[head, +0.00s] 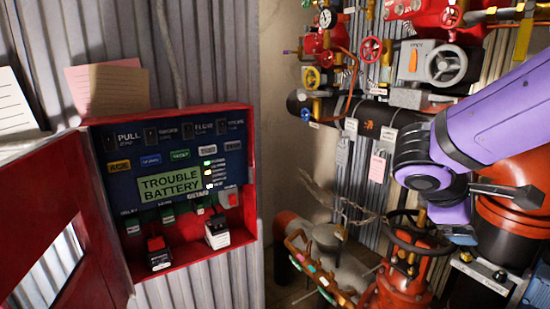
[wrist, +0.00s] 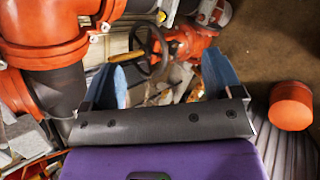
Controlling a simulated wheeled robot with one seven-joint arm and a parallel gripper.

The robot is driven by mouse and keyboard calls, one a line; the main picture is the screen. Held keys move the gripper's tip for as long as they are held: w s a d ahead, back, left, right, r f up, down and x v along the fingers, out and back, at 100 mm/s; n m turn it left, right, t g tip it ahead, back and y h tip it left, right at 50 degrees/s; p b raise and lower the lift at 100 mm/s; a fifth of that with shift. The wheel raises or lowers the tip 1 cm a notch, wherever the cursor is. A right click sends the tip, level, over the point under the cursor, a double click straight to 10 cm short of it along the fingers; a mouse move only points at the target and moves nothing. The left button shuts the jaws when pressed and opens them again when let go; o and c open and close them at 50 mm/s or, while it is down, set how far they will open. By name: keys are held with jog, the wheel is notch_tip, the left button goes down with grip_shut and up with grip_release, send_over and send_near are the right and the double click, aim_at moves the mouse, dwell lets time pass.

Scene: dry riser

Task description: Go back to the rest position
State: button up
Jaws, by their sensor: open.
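My gripper (wrist: 166,82) shows in the wrist view with its two blue-padded fingers wide apart and nothing between them. It points down over red pipework and a dark handwheel (wrist: 150,52), which lies beyond the fingertips. In the head view my purple arm comes in from the right edge, in front of the pipes and valves. The gripper's fingers cannot be made out clearly there.
An open red alarm panel (head: 165,190) reading TROUBLE BATTERY is on the corrugated wall at left, its door (head: 75,225) swung out. A dark handwheel (head: 418,233) on a red valve stands below my arm. Gauges, valves and tags crowd the back wall. An orange-red cylinder (wrist: 291,105) is at right in the wrist view.

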jog(key=s+a+r+m+t+y, duration=0.2)
jog(key=s+r+m+y, duration=0.3)
jog(key=s+m+y, duration=0.4)
jog(key=shift+s+r+m, duration=0.3)
jog(key=shift+s+m, duration=0.4)
jog(key=shift+s, duration=0.3)
